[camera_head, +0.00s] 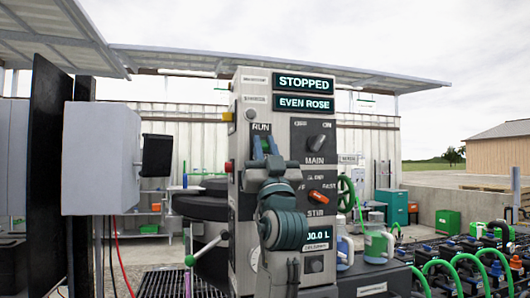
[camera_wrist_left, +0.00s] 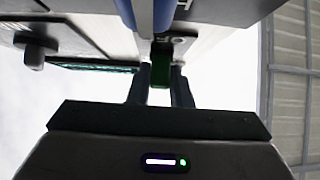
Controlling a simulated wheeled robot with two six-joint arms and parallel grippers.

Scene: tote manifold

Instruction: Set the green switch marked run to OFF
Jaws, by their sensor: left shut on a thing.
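The control panel (camera_head: 240,200) stands upright in the middle of the head view. Its RUN label (camera_head: 261,127) shows just above my left gripper (camera_head: 265,148), which covers the switch there. In the left wrist view, the green switch (camera_wrist_left: 160,70) sits between the two fingers of my left gripper (camera_wrist_left: 160,88), and the gripper is shut on it. The switch's exact setting is hard to tell. The upper display (camera_head: 303,83) reads STOPPED. My right gripper is not in view.
A lever with a green ball (camera_head: 190,260) sticks out at the lower left. Several crates with green hoses (camera_head: 470,262) fill the right.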

